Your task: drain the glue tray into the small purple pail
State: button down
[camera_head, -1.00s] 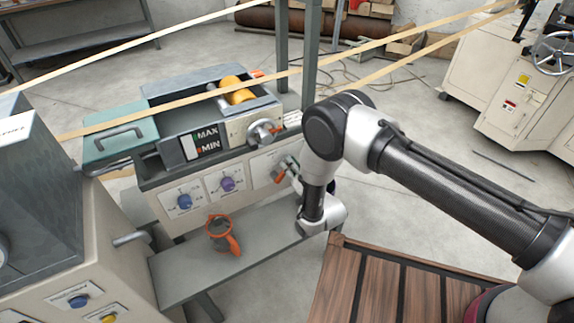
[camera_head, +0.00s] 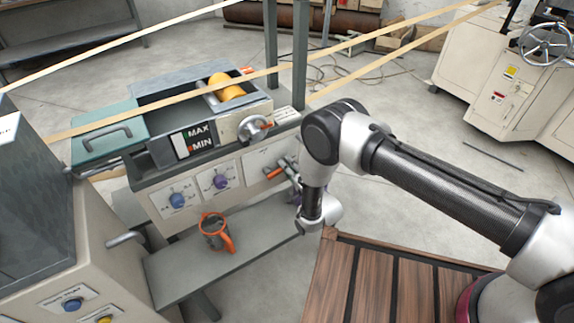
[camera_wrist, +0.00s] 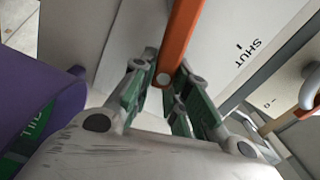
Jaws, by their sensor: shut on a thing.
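The glue tray (camera_head: 160,152) sits on top of the machine, with a yellow roller and a MAX/MIN gauge (camera_head: 194,140) on its front. An orange drain lever (camera_head: 273,174) is on the front panel below it. My gripper (camera_head: 289,172) is shut on this lever. In the wrist view my gripper (camera_wrist: 166,88) has the orange lever (camera_wrist: 183,35) between its fingers, beside a plate marked SHUT. A purple surface (camera_wrist: 35,100) with a green label, apparently the pail, is close at the left of the wrist view.
A wooden platform (camera_head: 385,285) lies at the front right.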

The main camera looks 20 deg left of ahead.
dwell(0.4)
jog(key=c, duration=1.4)
grip_release()
jog(key=shift+o, duration=0.2)
jog(key=v, duration=1.2)
